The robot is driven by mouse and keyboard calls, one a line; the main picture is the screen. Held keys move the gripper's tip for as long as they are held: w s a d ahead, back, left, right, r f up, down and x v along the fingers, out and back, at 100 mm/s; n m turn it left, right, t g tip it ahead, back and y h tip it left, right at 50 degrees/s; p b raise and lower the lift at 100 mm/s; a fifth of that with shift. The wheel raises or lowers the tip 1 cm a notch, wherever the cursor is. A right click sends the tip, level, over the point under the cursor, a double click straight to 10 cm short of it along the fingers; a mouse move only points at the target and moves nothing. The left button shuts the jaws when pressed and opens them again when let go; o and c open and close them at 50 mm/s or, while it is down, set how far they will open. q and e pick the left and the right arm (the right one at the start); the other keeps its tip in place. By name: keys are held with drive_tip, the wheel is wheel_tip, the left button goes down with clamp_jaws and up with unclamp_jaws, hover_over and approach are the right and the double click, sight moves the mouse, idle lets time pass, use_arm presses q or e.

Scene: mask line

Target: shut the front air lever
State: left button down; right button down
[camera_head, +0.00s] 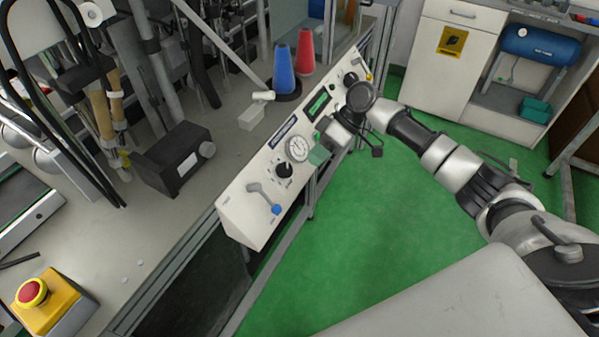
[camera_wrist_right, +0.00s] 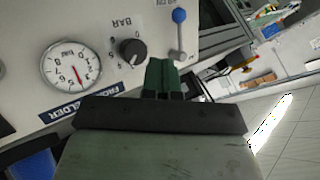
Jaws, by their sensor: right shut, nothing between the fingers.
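The front air lever (camera_head: 264,197) is a grey handle with a blue knob, at the near end of the sloped white control panel. In the head view it slants down to the right from its pivot. In the right wrist view the lever (camera_wrist_right: 180,35) stands at the upper right, its blue knob toward the top edge. My right gripper (camera_head: 319,154) is beside the panel, near the gauge and further along than the lever. Its green fingers (camera_wrist_right: 163,75) are shut and empty, apart from the lever. My left gripper is not in view.
The panel also carries a round gauge (camera_head: 297,148), a black knob (camera_head: 284,170) and a green display (camera_head: 318,104). A blue cone (camera_head: 283,72) and a red cone (camera_head: 305,52) stand behind it. A yellow emergency-stop box (camera_head: 50,304) is at lower left. Green floor lies open to the right.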

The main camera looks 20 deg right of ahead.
drive_tip(key=shift+s+a+r+p+x, duration=0.3)
drive_tip(key=shift+p+x, duration=0.15)
drive_tip(key=shift+x, duration=1.55)
drive_tip(key=shift+s+a+r+p+x, duration=0.25)
drive_tip(key=shift+p+x, duration=0.25)
drive_tip(key=shift+x, duration=1.5)
drive_tip(key=shift+s+a+r+p+x, duration=0.25)
drive_tip(key=shift+s+p+x, duration=0.15)
drive_tip(key=shift+x, duration=1.55)
